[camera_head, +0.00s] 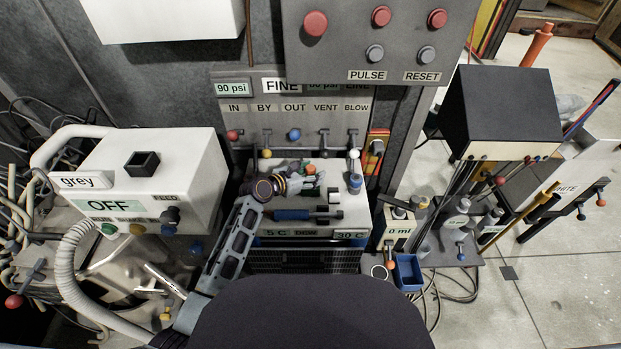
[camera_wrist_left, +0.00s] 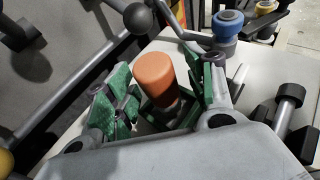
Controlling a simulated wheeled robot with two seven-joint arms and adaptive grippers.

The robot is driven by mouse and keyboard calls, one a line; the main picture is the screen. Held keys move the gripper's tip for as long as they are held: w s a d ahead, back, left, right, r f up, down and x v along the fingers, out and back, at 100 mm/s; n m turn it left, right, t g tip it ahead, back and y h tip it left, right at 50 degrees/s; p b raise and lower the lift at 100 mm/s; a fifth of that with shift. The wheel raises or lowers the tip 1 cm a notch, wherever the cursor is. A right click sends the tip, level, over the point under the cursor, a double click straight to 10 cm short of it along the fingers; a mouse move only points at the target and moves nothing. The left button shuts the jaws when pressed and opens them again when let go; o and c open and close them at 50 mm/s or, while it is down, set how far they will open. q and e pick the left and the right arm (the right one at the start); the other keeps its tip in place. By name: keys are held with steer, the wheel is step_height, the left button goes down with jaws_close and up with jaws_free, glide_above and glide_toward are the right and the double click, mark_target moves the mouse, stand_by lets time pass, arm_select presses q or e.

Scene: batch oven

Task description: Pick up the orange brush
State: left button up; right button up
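An orange, round-topped piece (camera_head: 309,169), which looks like the brush, is on the white-topped unit in the middle of the head view. In the left wrist view the orange piece (camera_wrist_left: 155,75) is upright, with a darker stem below it. My left gripper (camera_head: 294,184) reaches it from the left. In the wrist view its green-padded fingers (camera_wrist_left: 160,98) are spread on either side of the orange piece, with a gap at the left finger. Whether the right finger touches it is unclear. The lower stem is partly hidden. My right gripper is not in view.
A valve panel (camera_head: 262,130) with several levers stands close behind. A blue-handled tool (camera_head: 292,215) lies in front of the gripper. A blue-capped post (camera_head: 355,182) is at the right. The white OFF box (camera_head: 190,165) stands left, and a blue bin (camera_head: 408,273) is front right.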

mark_target(310, 167)
arm_select(q)
steer(key=c, duration=1.1)
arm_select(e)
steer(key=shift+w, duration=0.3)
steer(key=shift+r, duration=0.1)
arm_select(q)
steer(key=shift+r, duration=0.1)
